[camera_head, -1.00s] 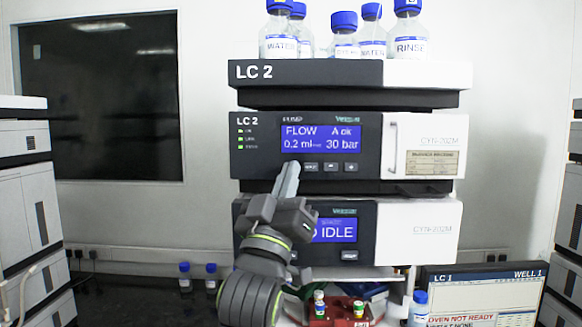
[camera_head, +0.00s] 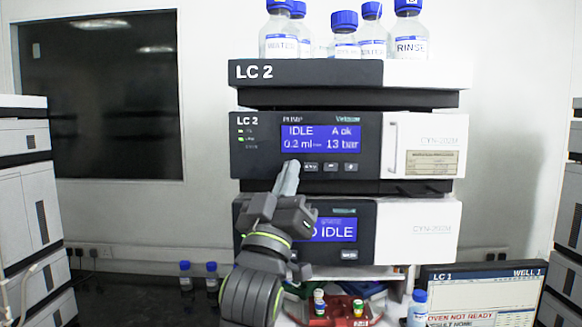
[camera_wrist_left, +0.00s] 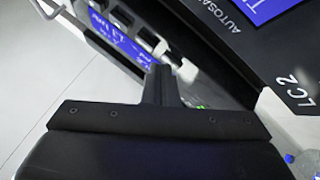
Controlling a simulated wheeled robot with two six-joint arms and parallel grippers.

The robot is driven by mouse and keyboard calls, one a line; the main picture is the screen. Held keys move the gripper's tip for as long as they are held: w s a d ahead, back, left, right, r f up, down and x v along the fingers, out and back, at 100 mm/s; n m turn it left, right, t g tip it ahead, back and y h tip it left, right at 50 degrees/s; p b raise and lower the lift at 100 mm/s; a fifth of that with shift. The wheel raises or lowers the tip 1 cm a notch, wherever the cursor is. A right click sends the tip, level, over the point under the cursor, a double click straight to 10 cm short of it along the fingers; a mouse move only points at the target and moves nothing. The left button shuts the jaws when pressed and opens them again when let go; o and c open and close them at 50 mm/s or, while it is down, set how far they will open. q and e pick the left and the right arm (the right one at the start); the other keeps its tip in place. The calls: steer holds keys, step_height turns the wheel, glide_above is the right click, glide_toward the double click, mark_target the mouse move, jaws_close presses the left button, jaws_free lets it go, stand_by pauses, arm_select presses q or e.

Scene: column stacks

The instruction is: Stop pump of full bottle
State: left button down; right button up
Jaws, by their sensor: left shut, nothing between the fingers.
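The LC 2 pump module (camera_head: 260,165) has a blue display (camera_head: 320,138) reading IDLE, A ok, 0.2 ml and 13 bar. A row of small buttons (camera_head: 331,167) sits under the display. My left gripper (camera_head: 291,165) is shut and empty, its tips at the left end of this row and hiding the leftmost button. I cannot tell if they touch it. In the left wrist view the shut fingers (camera_wrist_left: 160,78) point at the panel beside the buttons. Bottles stand on top, including WATER (camera_head: 279,45) and RINSE (camera_head: 409,47). My right gripper is not in view.
The lower module (camera_head: 420,230) shows a partly hidden IDLE display behind my left arm. A red vial tray (camera_head: 343,305) stands below it. An LC 1 monitor (camera_head: 480,290) is at lower right. Two small blue-capped bottles stand at lower left.

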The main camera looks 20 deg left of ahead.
arm_select(q)
steer(key=shift+s+d, duration=0.25)
steer(key=shift+s, duration=0.5)
steer(key=shift+s, duration=0.1)
steer(key=shift+s+d, duration=0.25)
steer(key=shift+s, duration=0.5)
steer(key=shift+s+d, duration=0.2)
steer(key=shift+s, duration=0.6)
steer(key=shift+s+d, duration=0.25)
steer(key=shift+s, duration=0.5)
